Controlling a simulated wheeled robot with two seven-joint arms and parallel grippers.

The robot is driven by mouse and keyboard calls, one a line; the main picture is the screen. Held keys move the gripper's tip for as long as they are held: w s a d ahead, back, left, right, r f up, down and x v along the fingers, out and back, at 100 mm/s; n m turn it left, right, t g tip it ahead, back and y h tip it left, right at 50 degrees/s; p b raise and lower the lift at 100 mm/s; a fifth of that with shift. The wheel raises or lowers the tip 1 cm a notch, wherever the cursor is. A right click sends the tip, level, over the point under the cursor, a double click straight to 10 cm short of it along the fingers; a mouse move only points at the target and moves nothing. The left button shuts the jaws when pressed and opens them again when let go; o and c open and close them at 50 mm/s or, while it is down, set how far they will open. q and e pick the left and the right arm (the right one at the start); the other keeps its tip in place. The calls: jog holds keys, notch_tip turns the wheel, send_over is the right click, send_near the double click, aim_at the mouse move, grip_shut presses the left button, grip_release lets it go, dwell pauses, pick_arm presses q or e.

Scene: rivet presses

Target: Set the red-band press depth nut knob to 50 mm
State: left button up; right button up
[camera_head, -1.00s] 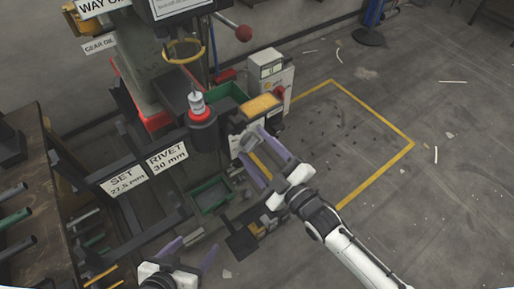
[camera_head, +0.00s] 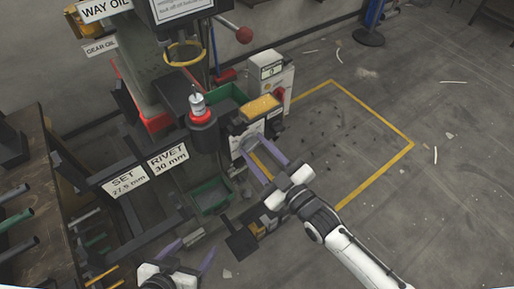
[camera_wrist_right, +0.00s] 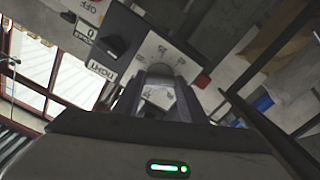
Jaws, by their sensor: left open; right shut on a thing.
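The press (camera_head: 140,75) stands at upper left, with a red band (camera_head: 153,121) at its foot. A white panel (camera_head: 238,140) with a dial face is on its front, below a yellow-topped box. My right gripper (camera_head: 257,146) reaches that panel from the right. In the right wrist view, its fingers (camera_wrist_right: 160,78) are shut on a grey round knob (camera_wrist_right: 160,70) in front of the white dial plate (camera_wrist_right: 160,48). The fingers hide most of the knob, and I cannot read its setting. My left gripper (camera_head: 192,247) is open and empty at the bottom, away from the panel.
A sign (camera_head: 168,157) reads RIVET 30 mm; another (camera_head: 124,181) reads SET 27.5 mm. A dark cylinder with a red ring and white top (camera_head: 203,120) stands left of the panel. A grey control box (camera_head: 270,75) is behind.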

jog(key=m, duration=0.5)
jog(key=shift+m, duration=0.3)
jog(key=m, duration=0.4)
jog(key=shift+f+m, duration=0.1)
jog(key=shift+m, duration=0.2)
jog(key=o, duration=1.1)
jog(key=shift+c, duration=0.2)
jog(key=v, duration=1)
jog(key=shift+s, duration=0.15)
